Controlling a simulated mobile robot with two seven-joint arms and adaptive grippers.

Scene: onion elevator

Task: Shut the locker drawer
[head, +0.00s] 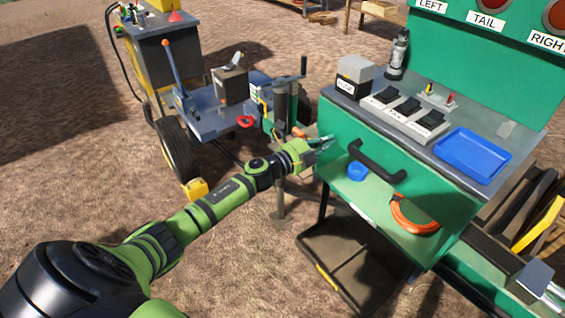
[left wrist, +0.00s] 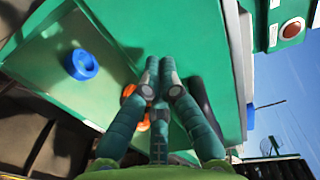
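The locker drawer (head: 345,187) shows as a light green surface low on the green bench in the head view, seemingly pulled out. A blue ring (head: 357,171) and an orange ring (head: 413,215) are on it. A black handle (head: 378,162) is on the green front just above. My left gripper (head: 321,143) is at the left end of this front, left of the handle. In the left wrist view its fingers (left wrist: 160,72) come together with nothing seen between them. They partly hide the orange ring (left wrist: 130,92) and the black handle (left wrist: 205,102). Contact cannot be told. My right gripper is out of view.
The bench top carries a switch block (head: 404,115), a blue tray (head: 472,156) and a grey box (head: 355,69). A dark tray (head: 352,262) is below the drawer. A wheeled cart (head: 215,115) stands at the left. Bare ground lies in front.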

